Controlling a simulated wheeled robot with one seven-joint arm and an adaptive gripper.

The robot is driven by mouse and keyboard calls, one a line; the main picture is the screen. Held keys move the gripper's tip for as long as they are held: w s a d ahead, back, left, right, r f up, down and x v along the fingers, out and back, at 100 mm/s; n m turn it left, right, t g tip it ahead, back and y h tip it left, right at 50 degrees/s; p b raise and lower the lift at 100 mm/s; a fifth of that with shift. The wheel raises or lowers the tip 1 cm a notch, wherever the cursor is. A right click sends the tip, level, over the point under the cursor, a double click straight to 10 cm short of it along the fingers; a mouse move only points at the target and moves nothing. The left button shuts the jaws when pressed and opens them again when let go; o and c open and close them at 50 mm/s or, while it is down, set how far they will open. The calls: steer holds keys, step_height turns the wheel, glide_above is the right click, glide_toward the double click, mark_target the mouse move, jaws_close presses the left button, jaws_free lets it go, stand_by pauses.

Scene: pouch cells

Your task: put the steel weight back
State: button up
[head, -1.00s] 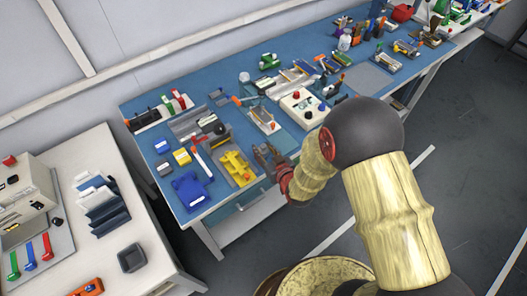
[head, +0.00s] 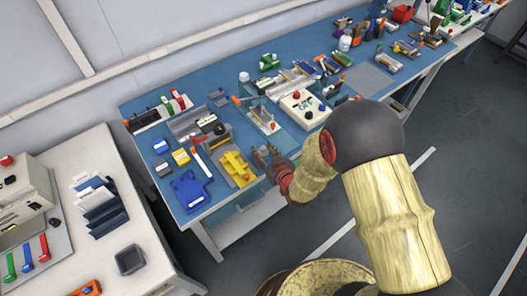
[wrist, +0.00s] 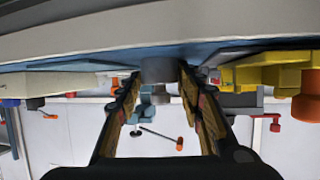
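My gripper (head: 268,156) is over the front edge of the blue workbench (head: 150,95), just right of the yellow fixture (head: 233,166). In the wrist view my gripper (wrist: 160,82) has its two fingers apart. A short grey cylinder (wrist: 158,69), which looks like the steel weight, shows between and just beyond the fingertips, against the bench top. The wrist view appears upside down, with the bench along its top. I see a gap between the fingers and cannot see a firm grip on the cylinder. In the head view the cylinder cannot be made out at the gripper.
The yellow fixture (wrist: 270,76) is close beside the fingers in the wrist view. A blue part (head: 191,190) is at the bench's front left. A white box with knobs (head: 304,108) stands behind the gripper.

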steer(key=shift+o, duration=1.1)
steer(key=shift+s+f, duration=0.2)
steer(key=shift+f, duration=0.05)
steer(key=shift+r, duration=0.1)
steer(key=shift+r+p, duration=0.25)
steer(key=shift+p, duration=0.1)
steer(key=r+p+v, duration=0.1)
steer(key=p+v, duration=0.2)
steer(key=v, duration=0.8)
steer(key=d+r+m+g+h, duration=0.1)
steer(key=d+r+g+h, duration=0.1)
steer(key=d+r, duration=0.5)
steer(key=d+r+m+g+h, duration=0.1)
steer(key=d+r+m+h, duration=0.15)
steer(key=r, duration=0.85)
steer(key=s+d+r+g, duration=0.1)
steer(key=s+r+g, duration=0.1)
steer(key=s+r, duration=0.3)
steer(key=s+d+r+m+g, duration=0.1)
steer(key=s+r, duration=0.5)
steer(key=s, duration=0.7)
steer(key=shift+d+g+h, duration=0.45)
steer(key=shift+d+g, duration=0.05)
